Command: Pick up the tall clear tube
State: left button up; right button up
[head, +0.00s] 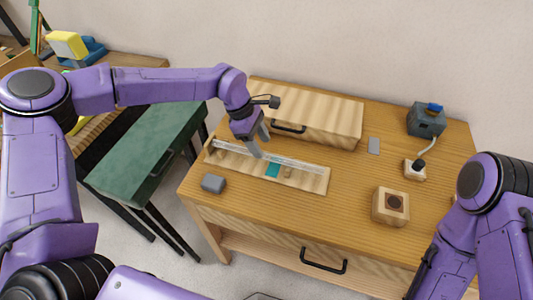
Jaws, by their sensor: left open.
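A long clear tube (300,163) lies lengthwise along a low light-wood holder (314,183) on the wooden table. The holder has a small teal patch (273,170) near its middle. My left gripper (260,148) points down over the tube, left of its middle. It is open, and its fingers hide a short stretch of the tube. I cannot tell whether the fingertips touch the tube. My right arm is at the right edge, and its gripper does not show clearly.
A wooden box with a dark handle (335,115) stands just behind the holder. A small grey block (213,183) lies front left. A wooden cube with a dark round hole (391,206) and a dark grey device (426,120) stand to the right. The table between holder and cube is clear.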

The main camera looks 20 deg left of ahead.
aim_at(265, 153)
pick_arm(q)
jog(key=x, duration=0.3)
jog(key=shift+s+d+f+p, duration=0.1)
jog(key=shift+s+f+p, duration=0.1)
jog(key=shift+p, duration=0.1)
grip_shut()
jog(key=shift+w+r, duration=0.1)
